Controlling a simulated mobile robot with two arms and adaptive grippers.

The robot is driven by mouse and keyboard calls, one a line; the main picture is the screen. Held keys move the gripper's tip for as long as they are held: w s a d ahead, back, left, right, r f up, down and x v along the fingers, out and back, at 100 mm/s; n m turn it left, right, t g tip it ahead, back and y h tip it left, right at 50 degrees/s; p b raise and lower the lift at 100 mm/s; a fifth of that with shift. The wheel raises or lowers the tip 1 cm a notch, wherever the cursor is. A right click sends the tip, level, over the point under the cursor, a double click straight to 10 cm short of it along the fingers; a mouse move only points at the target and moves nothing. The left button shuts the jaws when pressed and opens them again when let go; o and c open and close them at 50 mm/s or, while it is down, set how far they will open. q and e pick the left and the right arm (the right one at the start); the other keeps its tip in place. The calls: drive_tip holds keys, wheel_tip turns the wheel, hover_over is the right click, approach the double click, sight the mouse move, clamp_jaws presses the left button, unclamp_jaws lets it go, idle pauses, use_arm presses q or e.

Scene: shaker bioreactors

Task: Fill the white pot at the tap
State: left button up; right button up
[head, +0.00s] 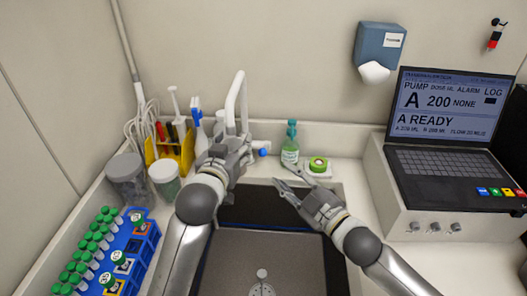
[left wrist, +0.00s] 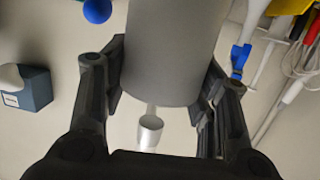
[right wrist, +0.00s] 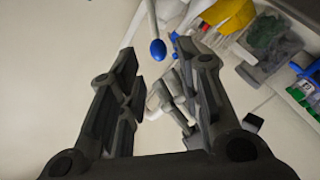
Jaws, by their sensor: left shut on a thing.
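My left gripper (head: 232,153) is at the tap at the back of the sink, shut on a plain cylinder. I take this for the white pot (left wrist: 175,45), which looks grey in shadow. In the head view the gripper mostly hides it. The tap's white pipe (head: 240,88) rises behind the gripper. The open spout end (left wrist: 150,123) shows just past the pot's rim; no water is visible. The tap's blue knob (head: 262,152) is right of the left gripper and shows in the right wrist view (right wrist: 158,50). My right gripper (head: 288,187) is open and empty, apart from the knob.
A yellow tool holder (head: 180,152), jars (head: 126,175) and a blue tube rack (head: 130,245) are at the left. A laptop (head: 450,135) is at the right. The sink (head: 260,255) is in front.

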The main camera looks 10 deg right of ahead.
sight(263, 152)
drive_tip(key=x, duration=1.2)
drive_tip(key=shift+w+d, duration=0.3)
drive_tip(key=shift+c, duration=0.3)
clamp_jaws()
drive_tip(key=shift+a+f, duration=0.1)
drive_tip(key=shift+f, duration=0.05)
